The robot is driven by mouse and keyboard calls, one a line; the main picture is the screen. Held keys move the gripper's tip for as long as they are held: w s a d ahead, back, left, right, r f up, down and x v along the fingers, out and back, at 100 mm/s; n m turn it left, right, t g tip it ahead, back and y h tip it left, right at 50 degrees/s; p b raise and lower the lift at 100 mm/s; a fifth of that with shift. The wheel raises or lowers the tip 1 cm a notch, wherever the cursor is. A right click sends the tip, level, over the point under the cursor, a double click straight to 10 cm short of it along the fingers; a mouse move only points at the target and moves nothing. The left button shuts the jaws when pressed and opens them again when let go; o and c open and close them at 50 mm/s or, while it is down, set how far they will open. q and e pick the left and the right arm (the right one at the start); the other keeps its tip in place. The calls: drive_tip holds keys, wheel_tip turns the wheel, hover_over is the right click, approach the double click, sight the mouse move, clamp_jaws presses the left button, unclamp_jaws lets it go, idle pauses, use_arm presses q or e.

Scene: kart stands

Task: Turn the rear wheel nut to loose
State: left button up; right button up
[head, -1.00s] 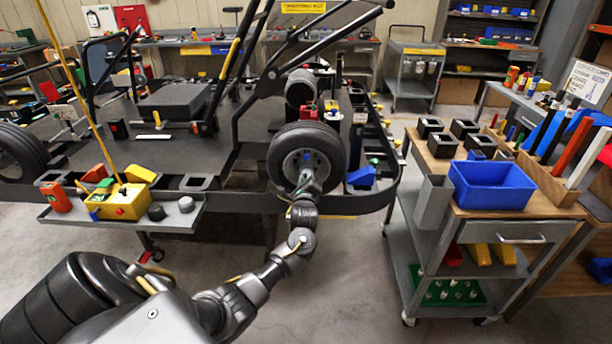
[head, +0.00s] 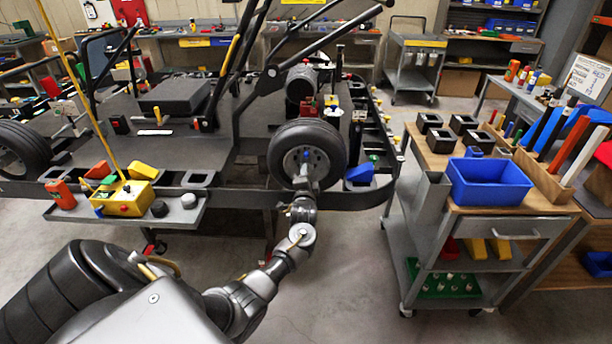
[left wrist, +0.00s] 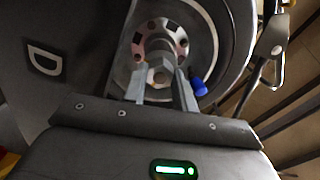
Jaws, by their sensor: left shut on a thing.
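The rear wheel (head: 307,130), a black tyre with a grey rim, is on the kart frame near the middle of the head view. My left gripper (head: 303,180) reaches its hub from the front. In the left wrist view the wheel nut (left wrist: 160,68) sits at the hub centre, between the two fingers of my left gripper (left wrist: 162,83), which is shut on it. A blue piece (left wrist: 199,87) shows beside the right finger. The fingers partly cover the nut, so its turn angle cannot be told. My right gripper is out of view.
A grey side tray (head: 180,215) with a yellow box (head: 130,200) is left of my arm. A cart with a blue bin (head: 490,182) stands at the right. The kart's bumper rail (head: 370,199) passes near the wheel. Floor between arm and cart is clear.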

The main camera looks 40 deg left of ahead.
use_arm(q)
drive_tip(key=n+b, duration=0.4)
drive_tip(key=n, duration=2.1)
drive_tip(key=shift+f, duration=0.1)
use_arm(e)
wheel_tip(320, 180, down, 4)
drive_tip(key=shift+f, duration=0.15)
use_arm(q)
drive_tip(key=shift+d, duration=0.1)
drive_tip(key=o, duration=1)
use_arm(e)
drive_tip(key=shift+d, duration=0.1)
